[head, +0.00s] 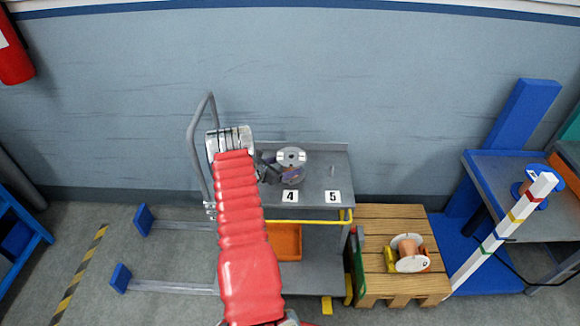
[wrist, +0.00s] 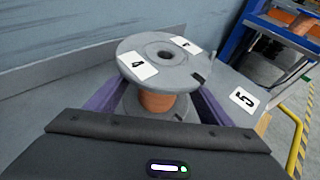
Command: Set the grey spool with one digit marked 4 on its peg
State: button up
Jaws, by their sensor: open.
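The grey spool (head: 291,157) stands upright on the grey cart top, behind the plate marked 4 (head: 289,197). In the wrist view the spool (wrist: 135,50) shows a white label with 4 on its top flange, a second white label, a centre hole and copper-coloured winding. My gripper (head: 272,168) is at the spool's left side in the head view. In the wrist view its purple jaws (wrist: 160,98) are open, one on each side of the winding, below the top flange. The spool's underside and any peg within it are hidden, so I cannot tell how it is seated.
A bare peg (head: 332,171) stands behind the plate marked 5 (head: 333,197). The cart (head: 322,208) has a handle at its left and a wall behind. A wooden pallet (head: 385,217) with a white-flanged spool (head: 408,243) is at right, near a striped pole (head: 498,236).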

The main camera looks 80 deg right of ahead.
jog(key=v, duration=1.1)
dwell(0.7)
